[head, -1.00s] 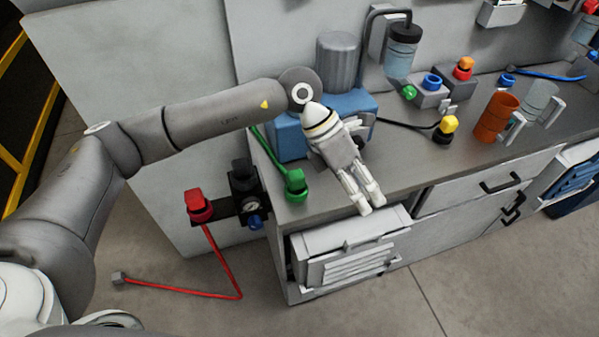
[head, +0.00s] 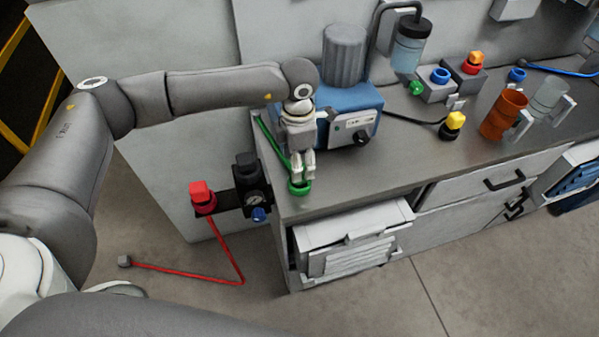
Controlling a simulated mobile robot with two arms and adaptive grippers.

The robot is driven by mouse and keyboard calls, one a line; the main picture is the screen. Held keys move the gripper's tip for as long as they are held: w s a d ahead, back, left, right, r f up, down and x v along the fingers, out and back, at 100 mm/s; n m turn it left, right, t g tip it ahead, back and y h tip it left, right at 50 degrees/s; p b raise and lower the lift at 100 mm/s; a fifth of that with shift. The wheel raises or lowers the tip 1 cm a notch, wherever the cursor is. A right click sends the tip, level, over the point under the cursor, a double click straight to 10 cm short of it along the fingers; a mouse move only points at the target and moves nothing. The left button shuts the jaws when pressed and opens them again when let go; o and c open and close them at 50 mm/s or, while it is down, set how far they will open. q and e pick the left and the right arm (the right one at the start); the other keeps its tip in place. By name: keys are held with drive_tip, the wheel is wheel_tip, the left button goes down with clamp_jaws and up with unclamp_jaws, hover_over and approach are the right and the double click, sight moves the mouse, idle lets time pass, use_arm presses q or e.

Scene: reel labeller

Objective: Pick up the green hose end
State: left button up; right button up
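The green hose end (head: 299,188) stands on the front left corner of the grey bench top. A green hose (head: 271,141) runs from it back along the left side of the blue pump. My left gripper (head: 303,178) points down directly above the green hose end, with its fingertips at the top of it. The fingers cover the upper part of the hose end, and I cannot tell whether they grip it. My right gripper is not in view.
The blue pump (head: 335,97) stands close behind my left gripper. A regulator with a gauge (head: 252,192) and a red hose end (head: 202,198) are left of the bench. A white drawer (head: 350,240) sticks out below.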

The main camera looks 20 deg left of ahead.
use_arm(q)
drive_tip(key=shift+s+d+f+p, duration=0.15)
drive_tip(key=shift+f+p, duration=0.35)
drive_tip(key=shift+f, duration=1.3)
drive_tip(key=c, duration=1.1)
